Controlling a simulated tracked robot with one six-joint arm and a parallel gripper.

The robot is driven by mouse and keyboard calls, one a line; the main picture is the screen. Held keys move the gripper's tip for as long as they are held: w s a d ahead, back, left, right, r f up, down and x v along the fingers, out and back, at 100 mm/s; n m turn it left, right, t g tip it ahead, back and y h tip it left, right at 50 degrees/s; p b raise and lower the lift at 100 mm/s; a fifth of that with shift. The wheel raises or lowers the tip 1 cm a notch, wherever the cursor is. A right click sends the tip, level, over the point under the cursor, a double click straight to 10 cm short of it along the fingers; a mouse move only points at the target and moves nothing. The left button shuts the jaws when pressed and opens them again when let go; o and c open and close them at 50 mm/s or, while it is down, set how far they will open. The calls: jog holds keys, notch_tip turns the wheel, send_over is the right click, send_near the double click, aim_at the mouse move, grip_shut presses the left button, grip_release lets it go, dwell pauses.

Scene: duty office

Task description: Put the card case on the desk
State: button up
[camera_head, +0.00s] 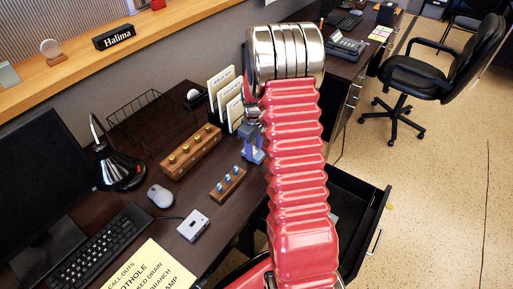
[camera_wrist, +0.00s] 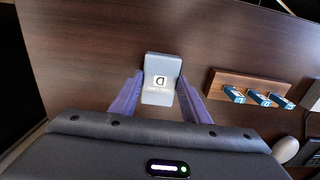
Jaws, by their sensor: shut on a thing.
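The card case, a small grey-blue box with a white mark and lettering, is between my gripper's two purple fingers in the wrist view (camera_wrist: 162,70). My gripper (camera_wrist: 157,100) is shut on its sides. Dark brown desk top (camera_wrist: 90,50) lies behind and around the case; I cannot tell whether the case touches it. In the head view, my gripper (camera_head: 252,152) is over the desk (camera_head: 190,195), just left of my red arm. The case is too small to make out there.
A wooden rack with blue-topped pieces (camera_head: 228,184) is close by, also in the wrist view (camera_wrist: 225,78). A brass-knobbed wooden block (camera_head: 190,152), a card file (camera_head: 222,88), a mouse (camera_head: 160,195) and a lamp (camera_head: 118,170) stand around. An open drawer (camera_head: 372,215) juts out at right.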

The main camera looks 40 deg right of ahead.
aim_at(254, 152)
jog(key=o, duration=1)
jog(key=shift+o, duration=0.2)
notch_tip(254, 152, up, 12)
dwell(0.5)
